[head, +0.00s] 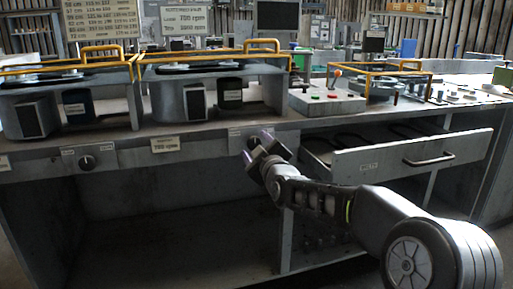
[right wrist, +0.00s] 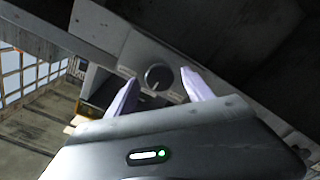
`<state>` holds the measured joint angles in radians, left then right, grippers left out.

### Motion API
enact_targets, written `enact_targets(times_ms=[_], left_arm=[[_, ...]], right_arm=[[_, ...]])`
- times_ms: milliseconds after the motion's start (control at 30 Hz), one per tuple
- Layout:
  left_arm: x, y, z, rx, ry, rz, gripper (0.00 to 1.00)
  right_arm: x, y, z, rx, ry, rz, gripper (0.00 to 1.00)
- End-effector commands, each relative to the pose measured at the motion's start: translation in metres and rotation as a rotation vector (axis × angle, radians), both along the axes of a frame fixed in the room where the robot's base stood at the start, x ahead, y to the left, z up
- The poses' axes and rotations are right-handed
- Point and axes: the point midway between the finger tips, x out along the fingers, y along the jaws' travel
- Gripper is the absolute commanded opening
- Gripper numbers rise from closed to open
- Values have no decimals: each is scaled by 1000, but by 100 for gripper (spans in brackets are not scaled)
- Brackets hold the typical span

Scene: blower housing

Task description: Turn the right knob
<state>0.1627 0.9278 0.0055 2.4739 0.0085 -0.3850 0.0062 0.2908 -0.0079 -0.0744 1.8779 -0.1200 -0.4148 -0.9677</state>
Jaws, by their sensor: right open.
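The right knob (right wrist: 158,76) is a round dark dial with a light mark, set on a pale plate on the bench's front panel. In the right wrist view it shows between the fingertips of my right gripper (right wrist: 159,79). In the head view the right knob (head: 253,143) is partly covered by the right gripper (head: 257,147), whose arm comes in from the lower right. The right gripper is open, with its fingers towards the knob; I cannot tell whether they touch it. My left gripper is not in view.
A left knob (head: 87,163) sits on the same front panel. An open drawer (head: 410,155) with a bar handle stands out right of the gripper. Blower units with yellow rails (head: 205,56) stand on the bench above. The space under the panel is open and dark.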

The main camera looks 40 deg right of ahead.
Motion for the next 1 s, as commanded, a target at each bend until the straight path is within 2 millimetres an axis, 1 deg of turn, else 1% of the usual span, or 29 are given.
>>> enact_targets(times_ms=[167, 267, 500, 600, 700, 1000], left_arm=[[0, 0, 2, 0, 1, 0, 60], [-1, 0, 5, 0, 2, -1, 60], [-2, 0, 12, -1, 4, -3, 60], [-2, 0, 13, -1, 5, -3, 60], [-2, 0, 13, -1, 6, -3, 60], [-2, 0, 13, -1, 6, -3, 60]], right_arm=[[-10, 3, 1, 0, 0, 0, 60], [-22, 7, 2, 0, -1, -1, 60], [-60, 20, 2, 0, -1, -1, 60], [-69, 24, 1, 0, -1, -1, 60], [-74, 25, 0, 0, -1, -1, 60], [-74, 26, 0, 0, 0, 0, 60]])
